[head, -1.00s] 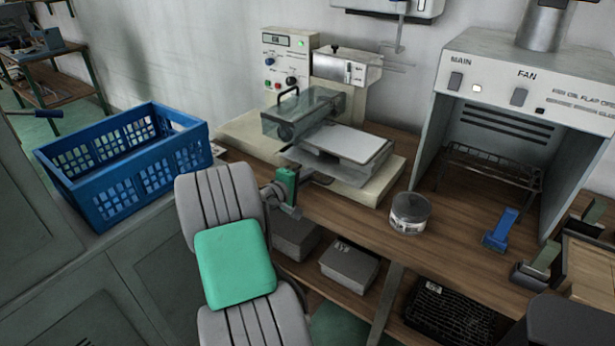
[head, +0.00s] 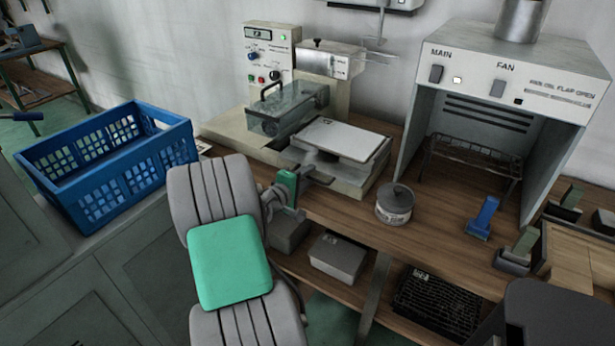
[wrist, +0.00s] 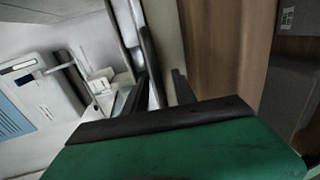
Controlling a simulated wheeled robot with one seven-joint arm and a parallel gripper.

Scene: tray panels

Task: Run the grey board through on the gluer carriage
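The light grey board (head: 343,137) lies flat on the gluer carriage (head: 323,164), right of the clear hood (head: 290,108) of the gluer (head: 268,60). My gripper (head: 318,175), with its green body, is at the front left side of the carriage, by a dark part that looks like its handle. In the wrist view two dark fingers (wrist: 160,92) stand apart above the green body. A pale strip shows between them. The fingertips are too small and dark to tell whether they clamp the handle.
A blue crate (head: 110,165) stands on the left cabinet. A round tin (head: 395,205) sits on the bench right of my gripper. The fume hood (head: 505,70) with a wire rack (head: 470,160) and a blue-handled tool (head: 483,217) are further right.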

